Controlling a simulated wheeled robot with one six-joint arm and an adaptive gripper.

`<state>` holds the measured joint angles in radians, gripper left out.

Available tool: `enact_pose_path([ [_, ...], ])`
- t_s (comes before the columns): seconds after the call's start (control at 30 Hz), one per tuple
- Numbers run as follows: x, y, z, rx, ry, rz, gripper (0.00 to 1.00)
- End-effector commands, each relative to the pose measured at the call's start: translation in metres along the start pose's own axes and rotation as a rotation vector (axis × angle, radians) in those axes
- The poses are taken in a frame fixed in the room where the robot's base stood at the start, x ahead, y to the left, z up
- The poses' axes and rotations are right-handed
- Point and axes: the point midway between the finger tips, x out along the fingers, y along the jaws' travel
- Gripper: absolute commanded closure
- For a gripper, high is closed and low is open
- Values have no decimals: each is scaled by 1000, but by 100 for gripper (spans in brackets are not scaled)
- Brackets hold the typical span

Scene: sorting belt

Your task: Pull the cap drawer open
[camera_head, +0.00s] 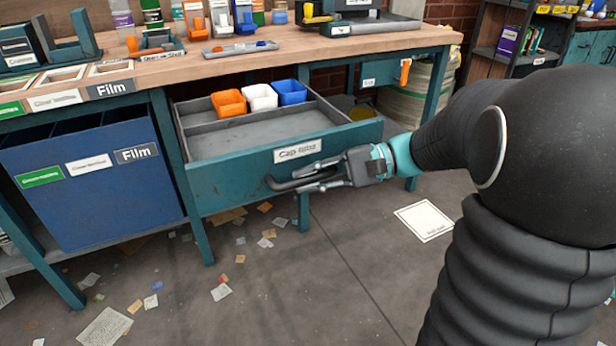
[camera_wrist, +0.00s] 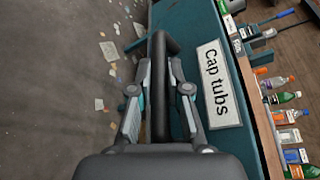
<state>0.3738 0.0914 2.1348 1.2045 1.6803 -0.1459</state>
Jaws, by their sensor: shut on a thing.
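The teal cap drawer (camera_head: 235,178) stands pulled out from under the workbench, with its grey inside showing in the head view. An orange tub (camera_head: 228,103), a white tub (camera_head: 260,97) and a blue tub (camera_head: 290,92) sit in a row inside it. The front bears a white label (camera_wrist: 217,84) that reads "Cap tubs" in the wrist view. My gripper (camera_head: 306,180) is at the drawer front, shut on the dark bar handle (camera_wrist: 160,88). In the wrist view its fingers lie on both sides of the bar.
The wooden bench top (camera_head: 300,45) above holds bottles, trays and tools. A blue bin (camera_head: 95,205) labelled "Film" hangs left of the drawer. A teal bench leg (camera_head: 434,95) and a pale barrel (camera_head: 415,95) stand at right. Paper scraps litter the floor.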

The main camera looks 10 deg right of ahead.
Motion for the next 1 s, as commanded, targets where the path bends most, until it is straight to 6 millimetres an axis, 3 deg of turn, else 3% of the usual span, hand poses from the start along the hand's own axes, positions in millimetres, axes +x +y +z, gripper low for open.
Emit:
enact_pose_path([
  [0.13, 0, 0, 0, -1, 1, 1, 100],
  [0.17, 0, 0, 0, -1, 1, 0, 76],
  [0.23, 0, 0, 0, -1, 1, 0, 59],
  [0.67, -9, 0, -1, 0, 4, -1, 59],
  [1.0, -71, 0, -1, 0, 5, -3, 59],
])
